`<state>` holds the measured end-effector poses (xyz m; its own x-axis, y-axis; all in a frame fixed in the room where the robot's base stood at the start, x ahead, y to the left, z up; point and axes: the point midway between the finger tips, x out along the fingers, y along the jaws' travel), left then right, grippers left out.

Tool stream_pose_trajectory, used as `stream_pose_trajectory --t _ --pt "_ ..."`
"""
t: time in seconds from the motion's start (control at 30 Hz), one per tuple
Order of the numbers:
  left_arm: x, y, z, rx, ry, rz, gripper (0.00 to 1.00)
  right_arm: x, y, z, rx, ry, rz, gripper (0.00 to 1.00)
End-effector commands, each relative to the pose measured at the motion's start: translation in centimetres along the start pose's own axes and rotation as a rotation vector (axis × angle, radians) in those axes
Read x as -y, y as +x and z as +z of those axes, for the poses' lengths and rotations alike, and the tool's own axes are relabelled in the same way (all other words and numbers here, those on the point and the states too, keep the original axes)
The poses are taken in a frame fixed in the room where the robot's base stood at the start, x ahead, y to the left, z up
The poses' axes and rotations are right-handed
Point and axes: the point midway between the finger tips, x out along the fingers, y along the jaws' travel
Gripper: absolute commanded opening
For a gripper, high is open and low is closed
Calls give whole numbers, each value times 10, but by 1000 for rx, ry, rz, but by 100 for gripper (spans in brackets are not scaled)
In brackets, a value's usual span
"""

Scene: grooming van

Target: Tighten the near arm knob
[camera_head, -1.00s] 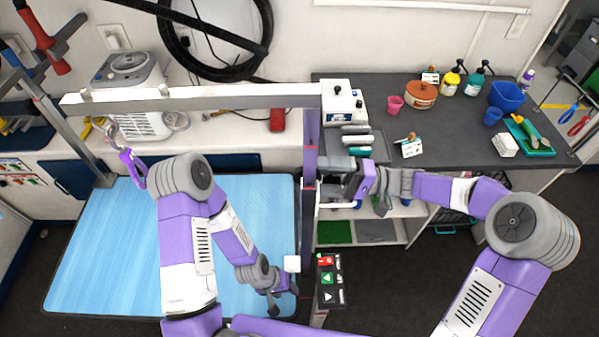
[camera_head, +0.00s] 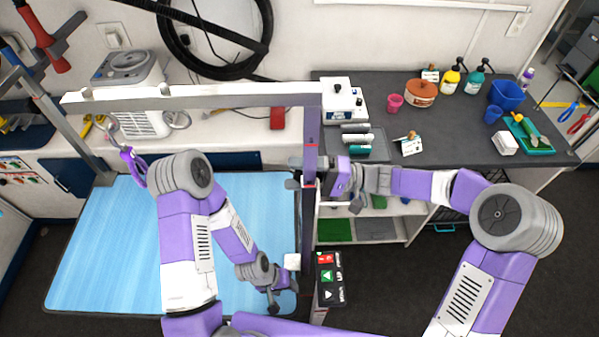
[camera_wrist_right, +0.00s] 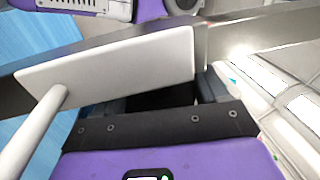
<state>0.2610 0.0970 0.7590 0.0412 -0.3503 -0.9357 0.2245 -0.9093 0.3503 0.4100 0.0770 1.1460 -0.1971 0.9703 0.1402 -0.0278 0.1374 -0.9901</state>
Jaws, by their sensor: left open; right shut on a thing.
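The near arm post (camera_head: 311,132) stands upright at the right edge of the blue table top (camera_head: 130,240), under a long pale crossbar (camera_head: 200,99). My right gripper (camera_head: 302,175) is at this post, below the crossbar, and is shut on a small dark part there, apparently the near arm knob, largely hidden by the gripper. In the right wrist view, a white plate with a rod (camera_wrist_right: 115,68) covers much of the grip, with a dark part (camera_wrist_right: 160,98) between the fingers. My left gripper (camera_head: 277,291) is open and empty low over the table's right side.
A control box with red and green buttons (camera_head: 329,279) is at the post's foot. A dark counter (camera_head: 450,130) with bottles and bowls stands to the right.

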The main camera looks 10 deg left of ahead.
Motion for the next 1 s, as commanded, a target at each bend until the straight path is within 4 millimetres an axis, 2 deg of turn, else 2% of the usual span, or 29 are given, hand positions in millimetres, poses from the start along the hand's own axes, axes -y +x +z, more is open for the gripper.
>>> stream_pose_trajectory --t 0.37,1.0 --pt "-1 -3 0 0 0 0 52 0 0 0 -1 -3 62 42" --pt "-10 -28 1 0 0 0 52 -6 -2 -1 -1 -4 496 42"
